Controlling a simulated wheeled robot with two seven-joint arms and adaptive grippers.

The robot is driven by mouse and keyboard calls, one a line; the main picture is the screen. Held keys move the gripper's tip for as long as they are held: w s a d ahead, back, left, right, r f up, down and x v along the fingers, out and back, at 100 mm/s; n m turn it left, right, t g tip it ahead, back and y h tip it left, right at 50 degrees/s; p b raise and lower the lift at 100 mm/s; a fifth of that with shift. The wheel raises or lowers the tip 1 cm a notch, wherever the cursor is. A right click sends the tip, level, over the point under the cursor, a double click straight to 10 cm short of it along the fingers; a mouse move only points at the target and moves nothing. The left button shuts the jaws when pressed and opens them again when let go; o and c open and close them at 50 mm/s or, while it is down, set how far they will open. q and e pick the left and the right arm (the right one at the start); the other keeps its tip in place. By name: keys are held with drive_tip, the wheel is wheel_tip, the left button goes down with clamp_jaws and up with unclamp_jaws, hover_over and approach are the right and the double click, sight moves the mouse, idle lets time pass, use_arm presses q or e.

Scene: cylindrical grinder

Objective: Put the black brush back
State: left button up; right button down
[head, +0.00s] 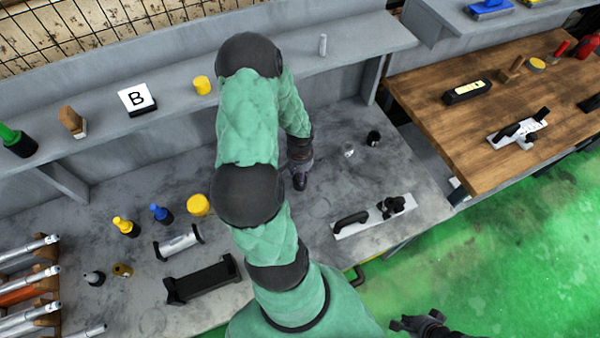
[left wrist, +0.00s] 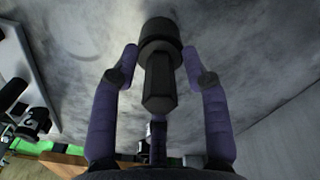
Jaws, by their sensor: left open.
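A small black object with a round collar and faceted handle (left wrist: 160,65), which looks like the black brush, is between the spread fingers of my left gripper (left wrist: 160,75) in the left wrist view. The fingers stand apart from its sides. In the head view my left arm reaches over the grey bench to this dark object (head: 299,182); my left gripper (head: 300,168) is partly hidden by the arm. My right gripper (head: 418,323) is at the bottom edge, over the green floor, away from the bench; its finger opening is unclear.
A raised shelf (head: 260,75) runs behind, with a B sign (head: 137,98). A wooden table (head: 430,120) stands at the right.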

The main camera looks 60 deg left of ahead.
use_arm(q)
drive_tip(key=shift+r+p, duration=0.35)
drive_tip(key=shift+r, duration=0.15)
wheel_tip(320, 180, up, 12)
drive_tip(key=shift+f+p, duration=0.15)
drive_tip(key=shift+p, duration=1.05)
